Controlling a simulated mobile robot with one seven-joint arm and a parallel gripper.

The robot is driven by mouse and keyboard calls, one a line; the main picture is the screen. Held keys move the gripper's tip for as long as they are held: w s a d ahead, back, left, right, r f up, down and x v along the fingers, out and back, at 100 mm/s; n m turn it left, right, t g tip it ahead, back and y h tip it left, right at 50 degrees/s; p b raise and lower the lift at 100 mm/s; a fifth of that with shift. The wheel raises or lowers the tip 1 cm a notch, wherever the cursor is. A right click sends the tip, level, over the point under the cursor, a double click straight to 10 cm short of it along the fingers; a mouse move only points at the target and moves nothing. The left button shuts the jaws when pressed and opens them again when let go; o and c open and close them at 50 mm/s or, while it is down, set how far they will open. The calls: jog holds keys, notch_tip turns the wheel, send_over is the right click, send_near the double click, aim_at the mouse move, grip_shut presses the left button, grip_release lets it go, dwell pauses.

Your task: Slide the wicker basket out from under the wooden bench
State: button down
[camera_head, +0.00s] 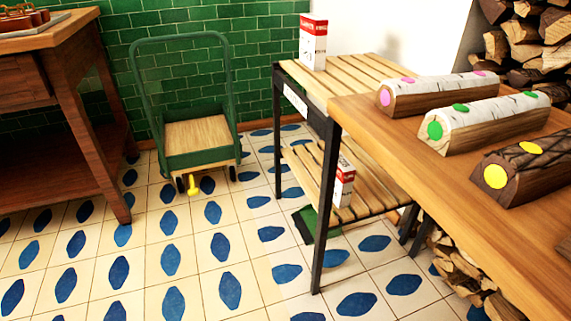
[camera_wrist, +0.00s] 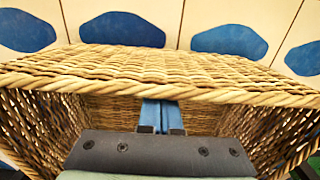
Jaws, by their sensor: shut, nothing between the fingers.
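The wicker basket (camera_wrist: 200,68) fills much of the wrist view, with a thick braided rim and open-weave sides. My gripper (camera_wrist: 159,108) is in the wrist view, its blue fingers shut together with nothing between them. The fingers point at the middle of the rim, with basket weave on both sides of them. Their tips end at the rim's edge; I cannot tell whether they touch it. In the head view neither the basket nor my gripper shows. A wooden bench-like table (camera_head: 385,118) stands at the right there; another wooden table (camera_head: 62,35) stands at the left. I see no basket under either.
A green cart (camera_head: 190,158) stands by the green tiled wall. A slatted shelf (camera_head: 345,72) holds red-and-white boxes. Several split logs (camera_head: 458,122) lie on the right table, with firewood (camera_head: 462,272) below. The patterned floor (camera_head: 150,262) in the middle is clear.

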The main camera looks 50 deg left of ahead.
notch_tip(320, 180, up, 12)
jog(key=p, duration=0.7)
jog(key=shift+s+f, duration=0.1)
